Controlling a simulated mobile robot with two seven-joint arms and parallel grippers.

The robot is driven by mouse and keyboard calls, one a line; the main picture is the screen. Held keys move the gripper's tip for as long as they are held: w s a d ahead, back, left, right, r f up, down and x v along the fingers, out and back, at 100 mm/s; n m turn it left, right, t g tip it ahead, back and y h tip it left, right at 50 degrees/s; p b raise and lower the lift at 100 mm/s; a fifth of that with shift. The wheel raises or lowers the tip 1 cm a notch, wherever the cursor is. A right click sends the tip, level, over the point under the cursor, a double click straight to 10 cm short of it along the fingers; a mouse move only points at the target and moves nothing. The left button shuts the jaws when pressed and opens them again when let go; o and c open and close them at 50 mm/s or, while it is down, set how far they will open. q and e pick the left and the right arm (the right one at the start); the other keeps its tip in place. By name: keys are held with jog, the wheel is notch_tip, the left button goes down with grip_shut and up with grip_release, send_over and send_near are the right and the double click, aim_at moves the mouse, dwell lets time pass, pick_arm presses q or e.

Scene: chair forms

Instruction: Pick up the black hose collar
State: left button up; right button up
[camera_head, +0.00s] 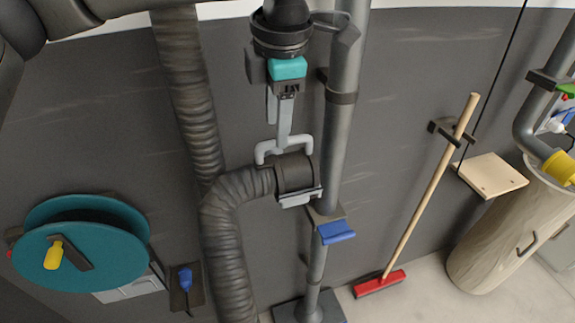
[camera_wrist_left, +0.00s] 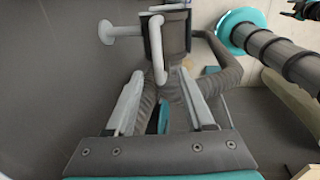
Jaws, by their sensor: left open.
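The black hose collar (camera_head: 293,172) is a short dark cylinder at the upper end of a bent ribbed hose (camera_head: 225,235), beside a grey upright pipe. A pale grey bar handle (camera_head: 262,150) shows at its top. In the left wrist view the collar (camera_wrist_left: 176,35) stands at the top centre, with the pale handle in front. My left gripper (camera_head: 283,140) hangs above the collar, pointing down at the handle. In the left wrist view its two fingers (camera_wrist_left: 160,75) are apart, with the collar beyond their tips. Whether they touch the handle I cannot tell. My right gripper is not in view.
The grey upright pipe (camera_head: 344,100) with a blue lever (camera_head: 337,231) stands close right of the collar. A teal reel (camera_head: 85,262) is at lower left. A red broom (camera_head: 380,283) leans on the dark wall. A beige bin (camera_head: 505,235) stands at right.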

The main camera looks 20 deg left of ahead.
aim_at(285, 166)
pick_arm(q)
jog(key=shift+w+a+f+p, duration=0.1)
jog(key=shift+w+f+p, duration=0.2)
jog(key=shift+f, duration=0.6)
jog(key=shift+w+f+p, duration=0.2)
jog(key=shift+f+p, duration=0.05)
jog(key=shift+f, duration=0.65)
jog(key=shift+w+a+f+p, duration=0.1)
jog(key=shift+w+f+p, duration=0.2)
jog(key=shift+f, duration=0.6)
jog(key=shift+d, duration=0.1)
grip_shut()
